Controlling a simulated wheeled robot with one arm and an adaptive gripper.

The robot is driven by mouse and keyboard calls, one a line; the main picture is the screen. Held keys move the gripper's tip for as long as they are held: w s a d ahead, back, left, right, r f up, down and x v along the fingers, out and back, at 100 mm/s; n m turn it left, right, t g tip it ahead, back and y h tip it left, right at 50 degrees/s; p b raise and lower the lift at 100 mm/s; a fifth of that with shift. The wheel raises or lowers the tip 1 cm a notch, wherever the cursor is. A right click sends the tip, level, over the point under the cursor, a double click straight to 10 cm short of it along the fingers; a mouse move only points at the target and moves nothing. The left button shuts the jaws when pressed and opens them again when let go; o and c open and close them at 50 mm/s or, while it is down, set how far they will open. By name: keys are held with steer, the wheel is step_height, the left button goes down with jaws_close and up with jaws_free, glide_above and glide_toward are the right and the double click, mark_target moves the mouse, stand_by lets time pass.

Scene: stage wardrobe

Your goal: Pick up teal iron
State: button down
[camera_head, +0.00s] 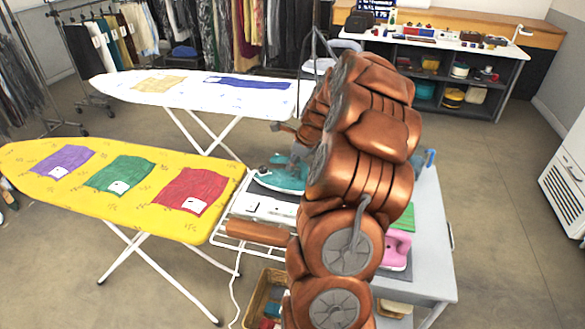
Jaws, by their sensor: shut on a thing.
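The teal iron (284,178) is near the middle of the view, above the wire rest at the right end of the yellow ironing board. My gripper (290,158) is at the top of the iron and shut on it. My copper-coloured arm hides the iron's right side and part of the gripper. I cannot tell whether the iron's base touches the rest below.
The yellow ironing board (100,205) bears purple, green and red cloths. A white ironing board (190,103) stands behind it. A pink iron (398,248) stands on the grey table (432,262) at right. A basket (262,300) sits below.

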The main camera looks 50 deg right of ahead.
steer(key=shift+d+r, duration=0.1)
steer(key=shift+r, duration=0.75)
steer(key=shift+s+r+b, duration=0.1)
steer(key=shift+r+b, duration=0.1)
steer(key=shift+b, duration=0.1)
steer(key=s+a+r+b, duration=0.1)
steer(key=s+a+b, duration=0.2)
steer(key=s+a, duration=0.8)
steer(key=shift+a+r+b, duration=0.2)
steer(key=shift+a+b, duration=0.05)
steer(key=shift+b, duration=0.05)
